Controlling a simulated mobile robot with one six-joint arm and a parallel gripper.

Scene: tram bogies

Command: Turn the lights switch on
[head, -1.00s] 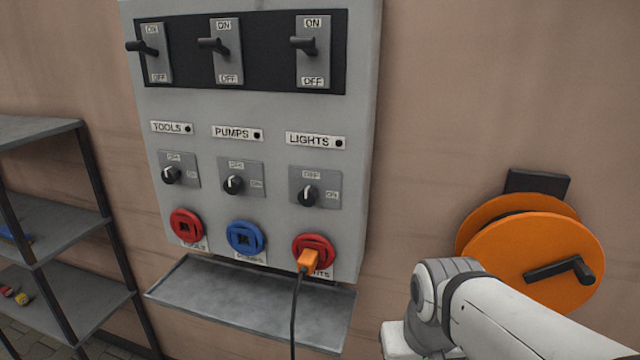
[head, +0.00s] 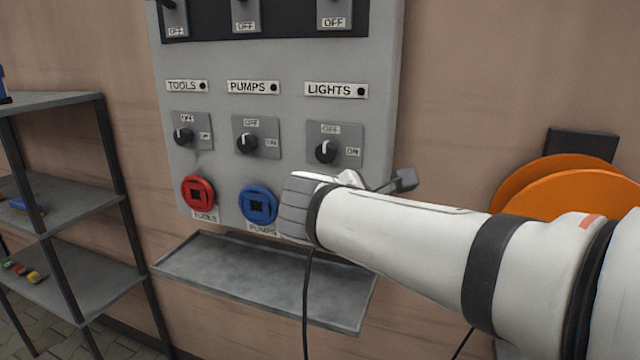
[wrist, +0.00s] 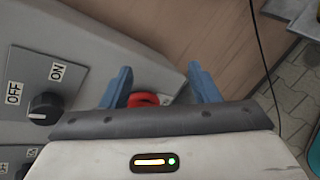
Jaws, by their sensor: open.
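The lights switch (head: 326,151) is a black rotary knob on a grey plate under the LIGHTS label (head: 336,90). OFF is marked above it and ON to its right; its white mark points up at OFF. The small lamp (head: 361,91) beside the label is dark. In the wrist view a knob (wrist: 45,107) with OFF and ON labels shows at the left, apart from my fingers. My gripper (wrist: 160,72) is open, its two blue fingers spread with a red socket (wrist: 143,99) partly visible behind them. In the head view my wrist hides the fingers, just below the lights knob.
The tools knob (head: 184,135) and pumps knob (head: 246,142) sit left of it. Below are a red socket (head: 198,194), a blue socket (head: 258,205) and a metal tray (head: 265,285). Shelves (head: 60,105) stand left; an orange reel (head: 580,195) is at right.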

